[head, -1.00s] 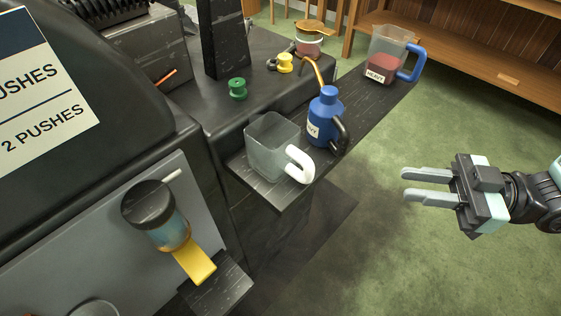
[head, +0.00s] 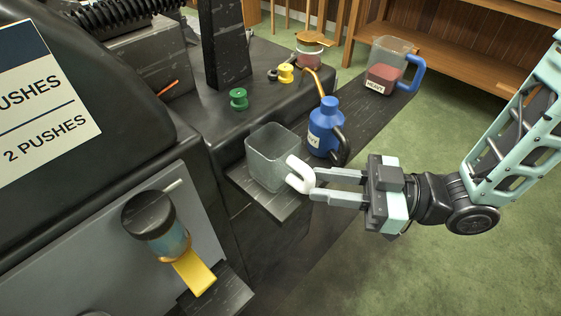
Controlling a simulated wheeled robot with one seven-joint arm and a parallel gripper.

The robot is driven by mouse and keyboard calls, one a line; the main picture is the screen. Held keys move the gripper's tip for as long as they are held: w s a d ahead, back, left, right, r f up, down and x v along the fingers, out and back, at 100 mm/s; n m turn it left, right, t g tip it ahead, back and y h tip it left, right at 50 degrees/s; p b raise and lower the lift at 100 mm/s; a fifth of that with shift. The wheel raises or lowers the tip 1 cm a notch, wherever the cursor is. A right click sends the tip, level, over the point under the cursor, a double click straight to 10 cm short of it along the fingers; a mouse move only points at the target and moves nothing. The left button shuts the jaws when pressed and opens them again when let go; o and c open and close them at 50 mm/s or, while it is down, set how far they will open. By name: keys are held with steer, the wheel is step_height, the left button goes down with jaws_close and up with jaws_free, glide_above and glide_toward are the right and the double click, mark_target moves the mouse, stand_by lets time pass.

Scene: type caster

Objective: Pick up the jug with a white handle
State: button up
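The jug with a white handle is a clear, empty-looking square jug (head: 268,158) near the front corner of the dark shelf (head: 270,205). Its white handle (head: 299,176) points right, toward my gripper. My gripper (head: 312,184) is open, with its two fingertips at the handle, one toward the far side and one toward the near side. I cannot tell whether the fingers touch the handle. The jug stands upright on the shelf.
A blue bottle (head: 325,130) with a black handle stands close behind the jug. A jug with a blue handle and red contents (head: 385,72) stands at the shelf's far end. Green (head: 238,98) and yellow (head: 286,72) pieces lie on the machine. Open floor lies right.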

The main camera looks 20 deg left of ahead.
mark_target(309, 182)
steer(key=a, duration=0.3)
steer(key=shift+s+a, duration=0.15)
steer(key=shift+s, duration=0.1)
steer(key=shift+c, duration=0.4)
jaws_close()
